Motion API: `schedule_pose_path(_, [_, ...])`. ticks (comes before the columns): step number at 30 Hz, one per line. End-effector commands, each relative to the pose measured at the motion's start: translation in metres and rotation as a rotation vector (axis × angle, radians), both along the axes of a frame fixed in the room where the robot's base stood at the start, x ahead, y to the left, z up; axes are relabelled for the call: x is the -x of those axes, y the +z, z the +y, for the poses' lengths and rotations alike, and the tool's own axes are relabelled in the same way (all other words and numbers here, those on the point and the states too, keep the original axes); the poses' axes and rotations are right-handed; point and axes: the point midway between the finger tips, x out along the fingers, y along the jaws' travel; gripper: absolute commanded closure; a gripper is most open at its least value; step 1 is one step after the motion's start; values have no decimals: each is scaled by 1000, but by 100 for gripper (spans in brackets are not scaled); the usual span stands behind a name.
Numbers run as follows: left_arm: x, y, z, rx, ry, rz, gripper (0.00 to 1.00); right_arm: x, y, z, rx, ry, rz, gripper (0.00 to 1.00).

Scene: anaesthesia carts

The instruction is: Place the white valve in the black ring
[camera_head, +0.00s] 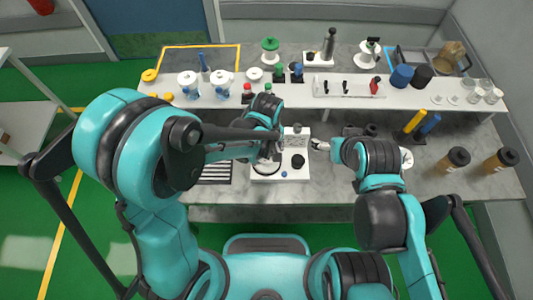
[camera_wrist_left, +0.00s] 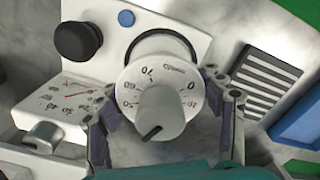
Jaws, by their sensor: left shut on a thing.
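The white valve (camera_wrist_left: 160,92), a dial with printed numbers and a grey-white knob, is between the two fingers of my left gripper (camera_wrist_left: 166,112), which is shut on it. The black ring (camera_wrist_left: 166,36) shows as a dark arc just behind the valve's upper edge, on the white machine (camera_wrist_left: 200,30). The rest of the ring is hidden by the valve, and I cannot tell whether they touch. In the head view my left gripper (camera_head: 268,150) is over the left part of the machine (camera_head: 268,178). My right gripper (camera_head: 320,145) is right of the machine; its fingers are too small to judge.
A raised shelf (camera_head: 330,98) with bottles and valves runs behind. Two dark-capped jars (camera_head: 453,160) (camera_head: 501,160) stand at right.

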Motion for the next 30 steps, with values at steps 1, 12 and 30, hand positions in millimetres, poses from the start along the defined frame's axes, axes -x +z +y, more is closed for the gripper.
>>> schedule_pose_path(1, [0,-3,0,0,0,0,79,0,-3,0,0,0,0,21])
schedule_pose_path(12, [0,-2,0,0,0,0,12,0,-2,0,0,0,0,21])
schedule_pose_path(30, [1,91,0,0,0,0,12,0,29,0,0,0,0,21])
